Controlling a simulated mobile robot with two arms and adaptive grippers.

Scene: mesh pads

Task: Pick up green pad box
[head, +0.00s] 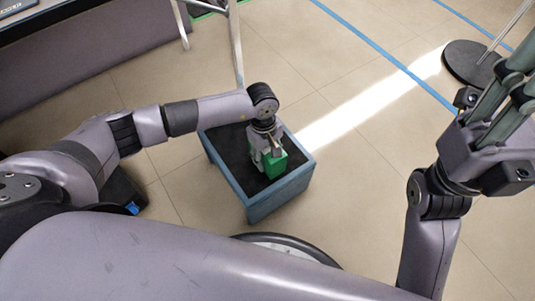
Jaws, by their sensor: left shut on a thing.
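The green pad box (277,166) is a small green block over the black top of a blue-sided stand (236,178). My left gripper (271,152) comes down from above and is shut on the green pad box. The gripper hides part of the box's upper left side. I cannot tell whether the box touches the black top or is just above it. My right gripper (510,100) is raised at the right edge, away from the stand. Its fingers are partly cut off by the picture edge, so its opening is unclear.
A grey-purple counter (90,65) stands at the upper left. Thin metal legs (236,45) rise behind the stand. A round black base with a pole (470,63) stands at the upper right. The tiled floor with blue lines (385,55) is clear between them.

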